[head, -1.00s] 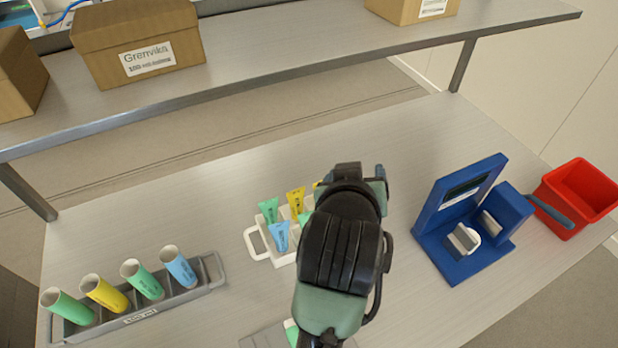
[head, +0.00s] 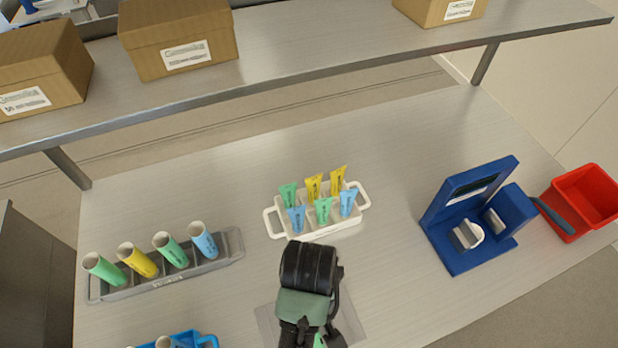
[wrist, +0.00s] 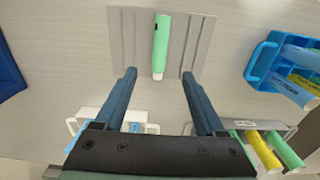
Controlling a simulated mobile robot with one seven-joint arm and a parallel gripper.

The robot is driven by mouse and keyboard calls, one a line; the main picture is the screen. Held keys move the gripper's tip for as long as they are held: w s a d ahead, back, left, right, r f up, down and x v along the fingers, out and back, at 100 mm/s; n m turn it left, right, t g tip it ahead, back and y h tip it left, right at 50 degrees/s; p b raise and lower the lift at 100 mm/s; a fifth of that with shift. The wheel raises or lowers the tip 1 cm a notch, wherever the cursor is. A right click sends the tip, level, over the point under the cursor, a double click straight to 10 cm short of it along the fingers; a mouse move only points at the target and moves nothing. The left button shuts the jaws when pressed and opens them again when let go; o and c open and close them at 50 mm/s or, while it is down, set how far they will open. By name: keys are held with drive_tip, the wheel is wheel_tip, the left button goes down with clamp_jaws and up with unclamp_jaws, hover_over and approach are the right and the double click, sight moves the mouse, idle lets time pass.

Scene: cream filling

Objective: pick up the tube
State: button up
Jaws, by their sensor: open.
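A green tube (wrist: 161,45) with a white end lies on a grey mat (wrist: 124,40) in the wrist view. My gripper (wrist: 159,75) is open and empty; its two fingers reach towards the mat on either side of the tube's line, with the white end about midway between the tips. I cannot tell the height left between the fingertips and the mat. In the head view my wrist covers most of the mat (head: 268,322) and my fingertips; only a sliver of green (head: 320,341) shows beside it.
A white rack (head: 273,222) holding several tubes stands beyond my arm. A grey rack (head: 236,242) with several open tubes is at left, a blue rack (head: 207,340) at the bottom edge. A blue machine (head: 470,215) and red bin (head: 585,200) are at right. A shelf (head: 330,60) overhangs the back.

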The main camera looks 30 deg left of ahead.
wheel_tip(320, 180, down, 12)
drive_tip(key=shift+f+p, duration=0.2)
drive_tip(key=shift+p, duration=0.15)
clamp_jaws()
idle(0.5)
